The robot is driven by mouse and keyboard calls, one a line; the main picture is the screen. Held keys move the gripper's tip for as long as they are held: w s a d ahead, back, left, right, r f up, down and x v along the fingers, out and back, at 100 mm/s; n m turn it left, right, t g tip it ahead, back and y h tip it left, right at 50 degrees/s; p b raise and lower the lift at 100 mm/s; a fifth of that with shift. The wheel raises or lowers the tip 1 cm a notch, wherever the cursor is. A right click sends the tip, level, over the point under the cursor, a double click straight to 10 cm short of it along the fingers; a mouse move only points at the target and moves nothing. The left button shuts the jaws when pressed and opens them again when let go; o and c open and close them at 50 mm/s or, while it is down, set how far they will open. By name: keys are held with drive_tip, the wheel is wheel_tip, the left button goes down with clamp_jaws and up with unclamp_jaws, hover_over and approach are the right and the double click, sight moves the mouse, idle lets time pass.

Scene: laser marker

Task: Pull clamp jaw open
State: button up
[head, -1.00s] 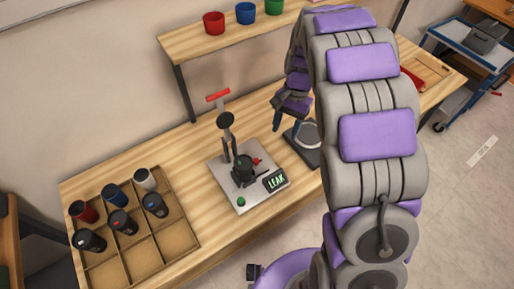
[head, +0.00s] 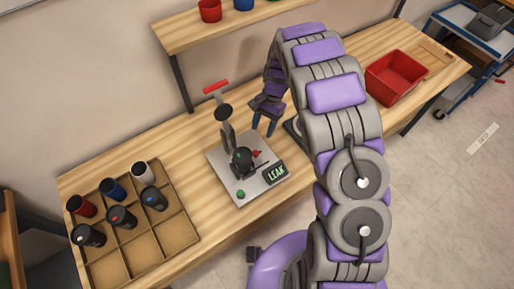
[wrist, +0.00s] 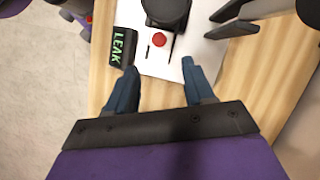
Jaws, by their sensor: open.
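A test fixture has a light grey base plate (head: 217,178), a dark round fitting (head: 241,159) and a LEAK display (head: 275,173). An upright clamp lever with a red T-handle (head: 216,87) stands at its back. In the wrist view, the plate (wrist: 200,60), a red knob (wrist: 159,40), the display (wrist: 120,45) and dark grey forked bars (wrist: 255,28) show at the top. I cannot tell which part is the clamp jaw. My gripper (head: 264,128) is open and empty, just right of the fixture; its blue fingers (wrist: 159,66) point at the plate's edge, apart from the knob.
A divided wooden tray (head: 180,238) with several dark cups stands at the left. A dark device (head: 293,128) is mostly hidden behind my arm. A red bin (head: 395,77) stands at the right. A shelf (head: 180,40) with coloured cups is above the bench.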

sight(256, 152)
drive_tip(key=b+x, duration=0.1)
drive_tip(key=x, duration=0.9)
drive_tip(key=shift+f, duration=0.15)
drive_tip(key=shift+c, duration=0.3)
clamp_jaws()
